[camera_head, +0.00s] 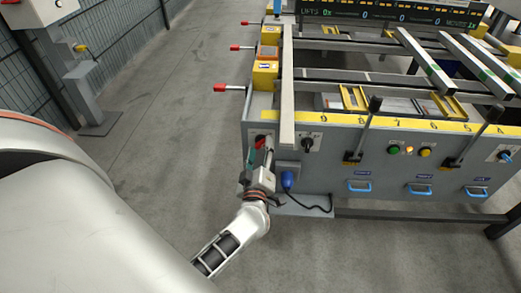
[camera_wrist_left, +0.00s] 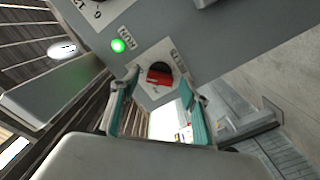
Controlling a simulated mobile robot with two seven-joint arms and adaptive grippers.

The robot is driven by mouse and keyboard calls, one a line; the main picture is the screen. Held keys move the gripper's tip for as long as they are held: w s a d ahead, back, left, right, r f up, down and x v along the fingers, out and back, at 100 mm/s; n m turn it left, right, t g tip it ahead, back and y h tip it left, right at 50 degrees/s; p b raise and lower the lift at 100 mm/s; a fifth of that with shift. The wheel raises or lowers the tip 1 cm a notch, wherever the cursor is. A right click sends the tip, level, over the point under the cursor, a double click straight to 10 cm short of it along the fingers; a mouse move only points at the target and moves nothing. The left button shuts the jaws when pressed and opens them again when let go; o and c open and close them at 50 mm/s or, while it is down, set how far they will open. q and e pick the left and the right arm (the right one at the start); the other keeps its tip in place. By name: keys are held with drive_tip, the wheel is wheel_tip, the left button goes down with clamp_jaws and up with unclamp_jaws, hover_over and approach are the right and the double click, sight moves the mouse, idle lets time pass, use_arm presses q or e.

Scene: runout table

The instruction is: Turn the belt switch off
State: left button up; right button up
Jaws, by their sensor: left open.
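A rotary switch with a red handle (camera_wrist_left: 160,77) on a black round base sits on a pale plate in the left wrist view. Its lettering is too blurred to read surely. In the head view the red part (camera_head: 260,141) shows at the left end of the grey front panel, partly hidden by my gripper. My left gripper (camera_head: 262,164) is in front of that switch. In the left wrist view its teal-padded fingers (camera_wrist_left: 159,88) are open, one on each side of the red handle. Contact with the handle cannot be told. My right gripper is not in view.
A green lamp (camera_wrist_left: 118,45) glows beside the switch. A black rotary knob (camera_head: 307,144) is close on the right, with a blue plug (camera_head: 287,180) below. Black levers (camera_head: 365,130) stick out further right. Red-tipped handles (camera_head: 220,87) project left.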

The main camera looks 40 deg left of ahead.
use_arm(q)
drive_tip(key=c, duration=1)
drive_tip(key=shift+c, duration=0.6)
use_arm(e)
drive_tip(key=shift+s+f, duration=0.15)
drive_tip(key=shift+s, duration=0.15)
use_arm(q)
drive_tip(key=shift+o, duration=0.2)
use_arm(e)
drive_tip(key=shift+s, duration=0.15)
